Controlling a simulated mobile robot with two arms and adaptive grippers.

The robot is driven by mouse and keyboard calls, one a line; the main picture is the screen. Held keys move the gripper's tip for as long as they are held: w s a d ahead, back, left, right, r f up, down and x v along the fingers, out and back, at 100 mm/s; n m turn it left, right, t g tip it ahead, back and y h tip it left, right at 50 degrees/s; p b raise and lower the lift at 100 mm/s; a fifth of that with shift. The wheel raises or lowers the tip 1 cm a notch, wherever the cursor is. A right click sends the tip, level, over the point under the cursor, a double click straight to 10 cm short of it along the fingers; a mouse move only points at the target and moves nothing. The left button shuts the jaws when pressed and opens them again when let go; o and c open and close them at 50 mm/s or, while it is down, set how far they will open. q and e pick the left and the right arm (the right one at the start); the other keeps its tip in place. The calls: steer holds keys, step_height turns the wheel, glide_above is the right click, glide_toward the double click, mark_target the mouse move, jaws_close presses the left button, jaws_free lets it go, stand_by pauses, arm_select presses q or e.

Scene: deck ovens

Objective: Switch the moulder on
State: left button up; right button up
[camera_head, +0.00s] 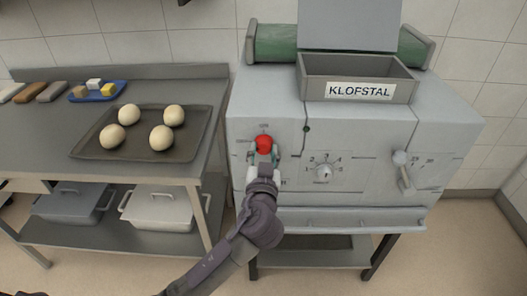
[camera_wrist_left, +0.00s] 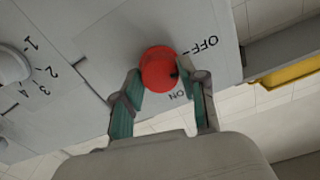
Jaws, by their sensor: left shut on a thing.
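The moulder (camera_head: 370,128) is a pale grey machine labelled KLOFSTAL. A red round knob (camera_head: 264,143) sits on the left of its front panel. My left gripper (camera_head: 263,158) is at the knob, its fingers on either side of it. In the left wrist view, the fingers (camera_wrist_left: 162,90) close around the red knob (camera_wrist_left: 160,69). The words OFF and ON are printed beside the knob; a dark mark on the knob shows, but its exact setting is hard to tell. My right gripper is not in view.
A numbered dial (camera_head: 324,172) and a lever (camera_head: 402,170) are further right on the panel. A green roller (camera_head: 277,42) is on top. To the left, a steel table holds a dark tray (camera_head: 88,151) with several dough balls and a blue tray (camera_head: 119,95).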

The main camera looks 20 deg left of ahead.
arm_select(q)
steer(key=m+p, duration=0.1)
steer(key=m, duration=0.2)
steer(key=shift+m, duration=0.3)
steer(key=m+p, duration=0.2)
steer(key=m, duration=0.2)
steer(key=shift+r+m, duration=0.1)
steer(key=shift+m, duration=0.2)
steer(key=m+p, duration=0.2)
steer(key=m, duration=0.2)
steer(key=shift+m+p, duration=0.75)
steer(key=shift+m, duration=0.95)
steer(key=o, duration=1.1)
steer(key=shift+o, duration=0.2)
steer(key=shift+s, duration=0.1)
